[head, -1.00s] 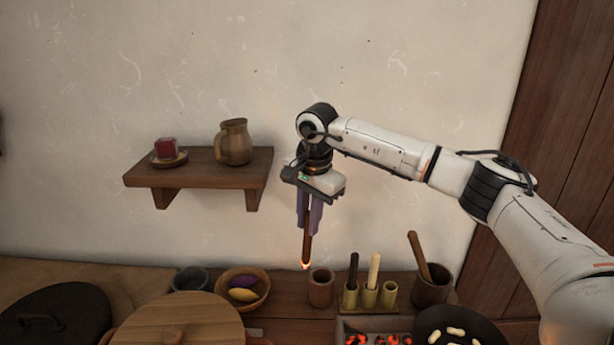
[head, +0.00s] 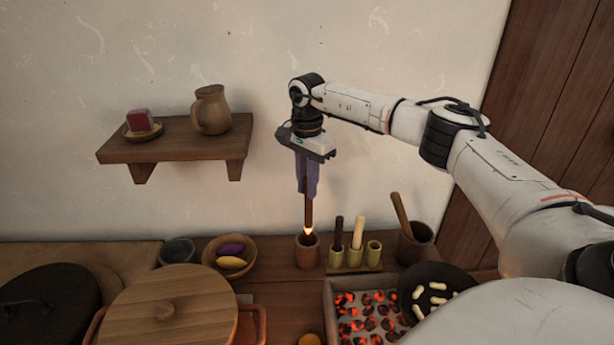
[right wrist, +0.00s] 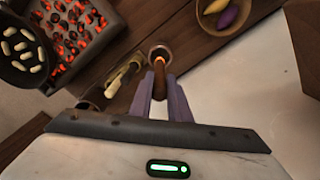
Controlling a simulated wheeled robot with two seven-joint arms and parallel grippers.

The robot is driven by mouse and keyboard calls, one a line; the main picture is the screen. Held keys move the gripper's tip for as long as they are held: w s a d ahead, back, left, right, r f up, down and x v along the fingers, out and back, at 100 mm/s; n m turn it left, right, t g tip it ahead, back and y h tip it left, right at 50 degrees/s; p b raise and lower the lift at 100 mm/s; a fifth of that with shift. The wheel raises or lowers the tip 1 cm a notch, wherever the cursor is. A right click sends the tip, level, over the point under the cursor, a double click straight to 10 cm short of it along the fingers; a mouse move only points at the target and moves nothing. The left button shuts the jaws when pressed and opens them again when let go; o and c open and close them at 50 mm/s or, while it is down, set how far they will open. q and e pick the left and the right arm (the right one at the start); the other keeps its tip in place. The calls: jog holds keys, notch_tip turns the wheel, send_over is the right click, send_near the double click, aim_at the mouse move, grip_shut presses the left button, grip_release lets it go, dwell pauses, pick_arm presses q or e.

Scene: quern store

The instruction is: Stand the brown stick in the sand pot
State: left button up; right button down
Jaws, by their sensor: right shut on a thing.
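My right gripper (head: 308,188) is shut on the brown stick (head: 308,212), which hangs upright with a glowing orange lower tip. The tip is at the mouth of the sand pot (head: 307,253), a small reddish-brown cup on the counter; I cannot tell whether it touches the sand. In the right wrist view the stick (right wrist: 159,80) runs between the fingers toward the pot (right wrist: 160,54), and its glowing end shows within the pot's rim. My left gripper is not in view.
A holder with tubes (head: 354,257) bearing a dark and a pale stick stands just right of the pot. A mortar with pestle (head: 415,243), a pan (head: 437,290) and a tray of glowing coals (head: 335,290) lie further right. A bowl (head: 229,257) is left.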

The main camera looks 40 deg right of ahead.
notch_tip(320, 180, down, 3)
jog(key=b, duration=0.5)
send_over(307, 234)
jog(key=shift+w+d+f, duration=0.15)
jog(key=shift+f, duration=1.4)
jog(key=shift+w+d+f, duration=0.1)
jog(key=shift+w+f, duration=0.05)
jog(key=shift+f, duration=1.4)
jog(key=c, duration=1.6)
grip_release()
notch_tip(307, 234, up, 10)
jog(key=shift+r+b, duration=0.2)
jog(key=shift+b, duration=0.15)
jog(key=shift+s+f, duration=0.1)
